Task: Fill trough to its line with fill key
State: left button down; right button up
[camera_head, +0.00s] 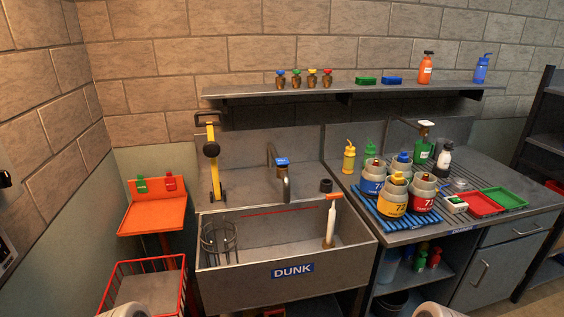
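The trough (235,275) is a grey basin with a blue DUNK label on its front. A red line (280,210) runs along its inner back wall. No water surface is visible inside. A wire basket (219,238) sits at its left end, and a white stick with an orange top (330,220) stands at its right. A curved grey tap (286,186) with a blue piece (282,161) rises behind the trough. I cannot tell whether that blue piece is the fill key. Neither gripper shows; only pale rounded parts of my arms appear at the bottom edge.
A yellow and black tool (211,150) stands behind the trough's left end. Numbered cylinders (393,195) stand on a blue rack at right, beside red (471,203) and green trays (504,198). An orange stand (152,215) is left. Small coloured-top fittings (296,78) and bottles line the shelf.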

aim_at(282, 162)
jog(key=z, duration=0.6)
jog(key=k, duration=0.65)
jog(key=z, duration=0.45)
jog(key=i, duration=1.05)
jog(key=u, duration=1.25)
jog(key=i, duration=0.75)
jog(key=u, duration=0.7)
